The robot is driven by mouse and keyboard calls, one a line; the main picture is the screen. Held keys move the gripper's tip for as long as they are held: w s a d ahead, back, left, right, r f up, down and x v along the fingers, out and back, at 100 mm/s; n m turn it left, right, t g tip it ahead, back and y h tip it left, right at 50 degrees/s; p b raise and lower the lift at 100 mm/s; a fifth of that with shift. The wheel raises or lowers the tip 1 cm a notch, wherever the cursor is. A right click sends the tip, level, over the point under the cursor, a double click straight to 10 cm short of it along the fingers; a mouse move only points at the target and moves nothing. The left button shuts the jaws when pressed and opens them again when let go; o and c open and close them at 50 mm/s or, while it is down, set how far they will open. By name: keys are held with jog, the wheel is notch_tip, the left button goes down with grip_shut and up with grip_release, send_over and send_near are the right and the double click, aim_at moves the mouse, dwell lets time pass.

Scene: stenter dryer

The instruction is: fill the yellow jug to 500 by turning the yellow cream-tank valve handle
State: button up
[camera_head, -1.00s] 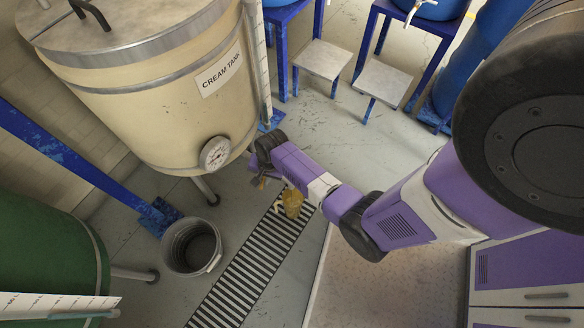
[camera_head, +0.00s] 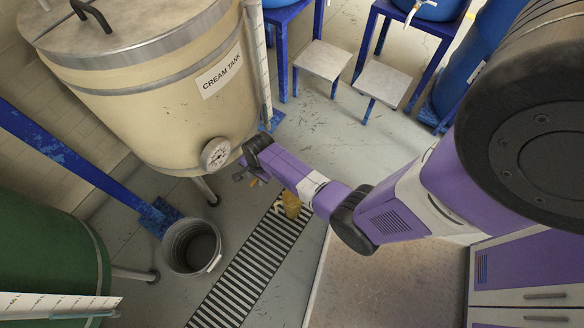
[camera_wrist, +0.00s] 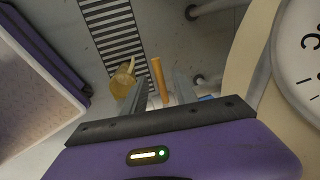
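The cream tank (camera_head: 165,100) stands at the upper left in the head view. The yellow jug (camera_head: 291,205) is low by the striped floor strip, partly hidden by my arm; it also shows in the wrist view (camera_wrist: 122,80), left of my fingers. The yellow valve handle (camera_wrist: 159,80) stands out between my two fingers in the wrist view, with gaps at its sides. My gripper (camera_wrist: 158,92) is open; in the head view its end (camera_head: 248,178) is beside the tank's lower edge. The jug's level marks cannot be read.
A round dial gauge (camera_head: 215,153) on the tank is close to my wrist. A grey bucket (camera_head: 191,247) stands on the floor at left, near a green tank (camera_head: 50,265). Blue stands with steps (camera_head: 323,60) are at the back.

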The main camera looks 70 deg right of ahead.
notch_tip(320, 180, up, 8)
jog(key=s+p, duration=0.1)
jog(key=p, duration=0.7)
jog(key=shift+s+a+f, duration=0.15)
jog(key=shift+s+a, duration=0.05)
notch_tip(320, 180, up, 8)
jog(key=s+p, duration=0.1)
jog(key=p, duration=0.1)
jog(key=shift+s+a+f, duration=0.2)
jog(key=shift+s, duration=0.05)
